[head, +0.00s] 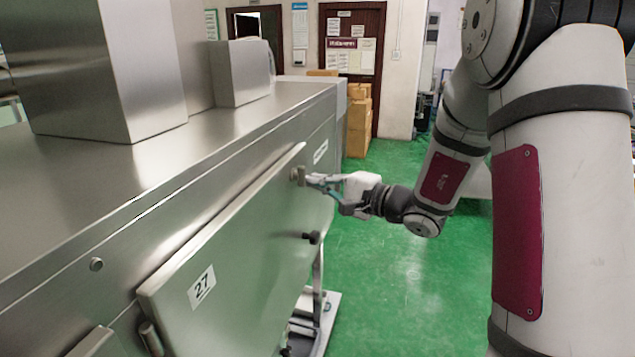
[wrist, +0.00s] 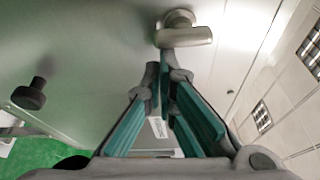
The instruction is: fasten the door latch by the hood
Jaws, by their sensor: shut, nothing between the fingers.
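The door latch (head: 297,175) is a small metal turn handle at the upper far corner of the grey steel door (head: 235,255) marked 27. In the wrist view the latch (wrist: 184,36) shows a round base with a bar lying across the picture. My gripper (head: 314,180) is shut and empty, its tips right at the latch. In the wrist view the fingertips (wrist: 163,66) are together just below the bar's left part; I cannot tell whether they touch it. The door lies close against the machine front; whether it is fully closed is unclear.
A black knob (head: 312,237) sticks out from the door below the latch, and it shows at left in the wrist view (wrist: 30,94). A tall steel housing (head: 95,70) and a smaller box (head: 240,75) stand on the machine. The green floor (head: 400,300) beside it is clear.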

